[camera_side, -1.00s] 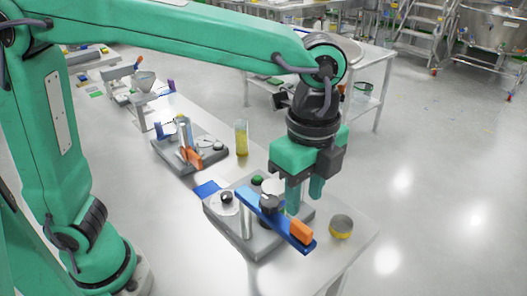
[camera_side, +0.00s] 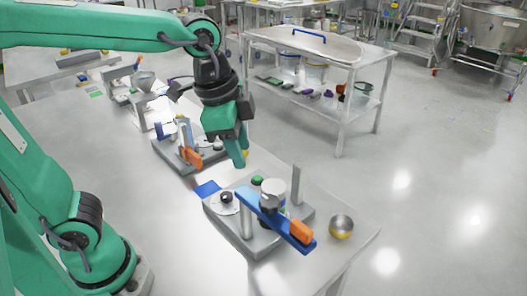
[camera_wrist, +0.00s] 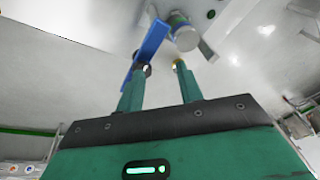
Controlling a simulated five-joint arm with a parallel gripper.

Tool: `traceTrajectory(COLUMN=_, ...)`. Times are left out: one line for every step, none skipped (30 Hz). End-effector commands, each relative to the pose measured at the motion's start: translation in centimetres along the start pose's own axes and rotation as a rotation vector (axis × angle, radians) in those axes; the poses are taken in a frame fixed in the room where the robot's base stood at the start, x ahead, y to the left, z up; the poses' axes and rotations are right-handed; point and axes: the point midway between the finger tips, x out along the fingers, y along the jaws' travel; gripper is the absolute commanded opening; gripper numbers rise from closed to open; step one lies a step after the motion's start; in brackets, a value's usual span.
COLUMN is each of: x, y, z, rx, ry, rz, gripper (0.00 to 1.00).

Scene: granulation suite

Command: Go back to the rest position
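My gripper (camera_side: 238,160) is in the air above the table, left of and behind the front device in the side view. In the wrist view, its two green fingers (camera_wrist: 160,68) stand apart with nothing between them. A white cylindrical container (camera_side: 274,188) stands upright on the front grey device (camera_side: 262,241), at the blue lever bar (camera_side: 272,222) with an orange end. The wrist view shows the blue bar (camera_wrist: 151,42) and the container (camera_wrist: 187,39) beyond the fingertips.
A second device (camera_side: 181,158) with an orange handle stands on the table, left of my gripper. A metal bowl (camera_side: 341,226) sits at the right table edge. A blue pad (camera_side: 207,188) lies between the devices. A steel cart (camera_side: 345,95) stands behind, across clear floor.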

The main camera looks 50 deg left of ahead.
Motion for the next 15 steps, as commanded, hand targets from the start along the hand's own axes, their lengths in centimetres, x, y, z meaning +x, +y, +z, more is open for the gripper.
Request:
traceTrajectory(x=-0.2, y=-0.6, z=1.4, rx=-0.077, ry=0.019, rz=-0.019, gripper=0.36)
traceTrajectory(x=-0.2, y=-0.9, z=2.1, rx=-0.121, ry=0.03, rz=-0.03, gripper=0.36)
traceTrajectory(x=-0.3, y=-1.2, z=3.1, rx=-0.179, ry=0.044, rz=-0.043, gripper=0.36)
traceTrajectory(x=-0.3, y=-1.5, z=3.7, rx=-0.221, ry=0.056, rz=-0.054, gripper=0.36)
traceTrajectory(x=-0.3, y=-1.7, z=4.5, rx=-0.264, ry=0.065, rz=-0.064, gripper=0.36)
traceTrajectory(x=-0.3, y=-1.9, z=5.4, rx=-0.321, ry=0.081, rz=-0.077, gripper=0.36)
traceTrajectory(x=-0.2, y=-2.1, z=6.1, rx=-0.365, ry=0.092, rz=-0.088, gripper=0.36)
traceTrajectory(x=-0.2, y=-2.2, z=6.8, rx=-0.407, ry=0.104, rz=-0.098, gripper=0.36)
traceTrajectory(x=-0.1, y=-2.4, z=7.7, rx=-0.463, ry=0.12, rz=-0.111, gripper=0.36)
traceTrajectory(x=-0.1, y=-2.5, z=8.3, rx=-0.503, ry=0.13, rz=-0.12, gripper=0.36)
traceTrajectory(x=0.0, y=-2.6, z=8.9, rx=-0.54, ry=0.142, rz=-0.13, gripper=0.36)
traceTrajectory(x=0.1, y=-2.7, z=9.6, rx=-0.588, ry=0.156, rz=-0.141, gripper=0.36)
traceTrajectory(x=0.2, y=-2.7, z=10.1, rx=-0.622, ry=0.165, rz=-0.149, gripper=0.36)
traceTrajectory(x=0.3, y=-2.8, z=10.6, rx=-0.651, ry=0.174, rz=-0.156, gripper=0.36)
traceTrajectory(x=0.4, y=-2.8, z=11.1, rx=-0.687, ry=0.186, rz=-0.165, gripper=0.36)
